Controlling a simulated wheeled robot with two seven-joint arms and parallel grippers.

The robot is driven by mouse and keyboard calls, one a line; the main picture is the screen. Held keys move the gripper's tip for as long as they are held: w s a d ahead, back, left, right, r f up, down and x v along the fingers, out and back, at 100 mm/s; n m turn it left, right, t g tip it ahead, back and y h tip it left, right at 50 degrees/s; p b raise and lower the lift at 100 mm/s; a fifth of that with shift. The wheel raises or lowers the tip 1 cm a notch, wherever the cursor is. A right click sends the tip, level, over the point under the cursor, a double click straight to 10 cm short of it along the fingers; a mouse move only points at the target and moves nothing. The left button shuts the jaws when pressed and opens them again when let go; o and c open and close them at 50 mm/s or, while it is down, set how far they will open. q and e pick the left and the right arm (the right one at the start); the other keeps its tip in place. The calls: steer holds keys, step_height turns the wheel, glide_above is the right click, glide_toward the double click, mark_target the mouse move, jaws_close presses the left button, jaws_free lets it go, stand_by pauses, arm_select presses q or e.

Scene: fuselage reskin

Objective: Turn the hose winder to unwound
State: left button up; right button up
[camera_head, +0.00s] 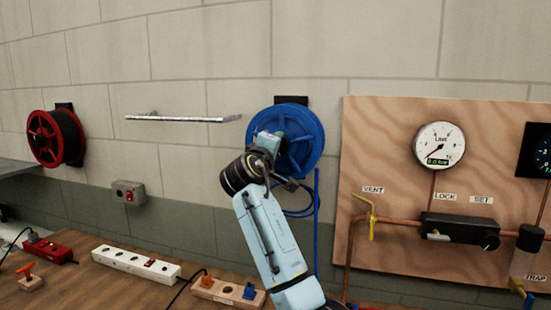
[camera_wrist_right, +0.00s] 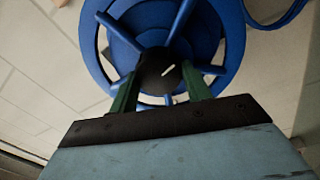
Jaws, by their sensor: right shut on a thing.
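The blue hose winder (camera_head: 309,128) is mounted on the block wall in the middle of the head view, with blue hose hanging below it. In the right wrist view the spoked blue winder (camera_wrist_right: 95,55) fills the upper middle. A round black hub or knob (camera_wrist_right: 160,70) with a white mark sits at its centre. My right gripper (camera_head: 268,142) reaches up to the front of the winder. In the wrist view the green fingers of my right gripper (camera_wrist_right: 159,88) are shut on the black knob, one on each side. My left gripper is not in view.
A red reel (camera_head: 40,135) and a metal rail (camera_head: 180,118) are on the wall to the left. A wooden panel (camera_head: 385,145) with gauge, copper pipes and yellow valve stands at the right. Power strips (camera_head: 135,263) lie on the bench below.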

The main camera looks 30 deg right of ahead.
steer(key=m+b, duration=0.4)
steer(key=m, duration=0.6)
steer(key=m+g+b, duration=0.1)
steer(key=m+b, duration=0.2)
steer(key=m, duration=0.8)
steer(key=shift+s+d+r+m+b, duration=0.2)
steer(key=shift+m+b, duration=0.1)
steer(key=shift+b, duration=0.1)
steer(key=o, duration=1)
steer(key=v, duration=0.4)
steer(key=b+v, duration=0.1)
steer(key=v, duration=0.4)
steer(key=b+v, duration=0.1)
steer(key=v, duration=0.3)
steer(key=shift+s+a+r, duration=0.15)
steer(key=shift+a+r, duration=0.05)
steer(key=shift+r, duration=0.1)
